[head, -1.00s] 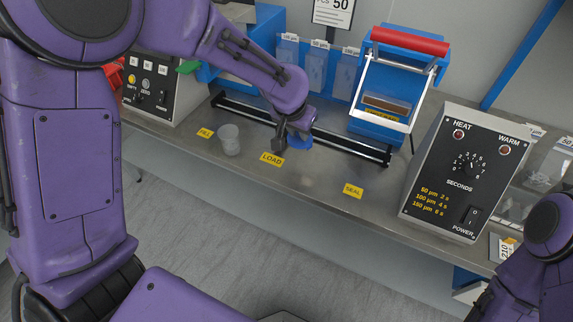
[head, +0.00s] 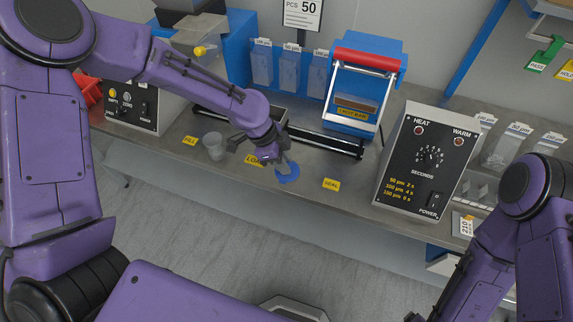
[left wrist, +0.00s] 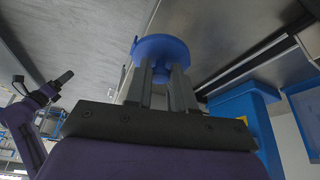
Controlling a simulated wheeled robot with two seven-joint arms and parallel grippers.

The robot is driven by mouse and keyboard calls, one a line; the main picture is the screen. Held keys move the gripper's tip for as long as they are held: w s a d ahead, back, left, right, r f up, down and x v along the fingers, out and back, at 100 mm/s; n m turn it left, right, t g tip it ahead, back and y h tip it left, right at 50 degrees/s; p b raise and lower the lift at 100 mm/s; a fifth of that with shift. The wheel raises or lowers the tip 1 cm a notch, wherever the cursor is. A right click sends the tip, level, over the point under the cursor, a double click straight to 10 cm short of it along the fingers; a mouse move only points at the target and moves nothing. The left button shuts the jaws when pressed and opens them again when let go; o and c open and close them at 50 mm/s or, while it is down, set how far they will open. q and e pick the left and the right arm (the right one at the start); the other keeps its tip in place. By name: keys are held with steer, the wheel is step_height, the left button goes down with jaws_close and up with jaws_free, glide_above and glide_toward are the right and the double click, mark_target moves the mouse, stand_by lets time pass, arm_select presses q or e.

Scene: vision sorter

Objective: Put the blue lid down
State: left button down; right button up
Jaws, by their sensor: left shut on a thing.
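My left gripper (head: 279,163) is shut on the blue lid (head: 287,174). In the head view the lid shows between the yellow LOAD label (head: 254,160) and the SEAL label (head: 331,184), by the bench's front edge. I cannot tell its height over the bench. In the left wrist view the lid (left wrist: 160,46) is a round blue disc at the tips of the grey fingers (left wrist: 160,80), with nothing seen touching its far side. A clear cup (head: 213,147) stands on the bench near the FILL label (head: 190,141). My right gripper (left wrist: 42,86) is small in the left wrist view; its jaws are unclear.
The black rail (head: 325,142) runs along the bench behind the lid. The blue sealer with its red handle (head: 367,62) stands behind it. The HEAT control box (head: 425,165) is at the right, a grey switch box (head: 130,105) at the left. Bare bench (head: 350,170) lies near SEAL.

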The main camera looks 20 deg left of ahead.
arm_select(q)
steer(key=w+f, duration=0.1)
steer(key=f, duration=0.1)
steer(key=w+f, duration=0.1)
steer(key=w, duration=0.1)
steer(key=shift+a+f, duration=0.2)
steer(key=shift+f, duration=0.15)
step_height(320, 180, down, 3)
steer(key=shift+w+f+p, duration=0.1)
steer(key=shift+p, duration=0.7)
steer(key=shift+f, duration=0.15)
steer(key=shift+f, duration=0.1)
steer(key=c, duration=1)
jaws_free()
steer(key=shift+o, duration=0.2)
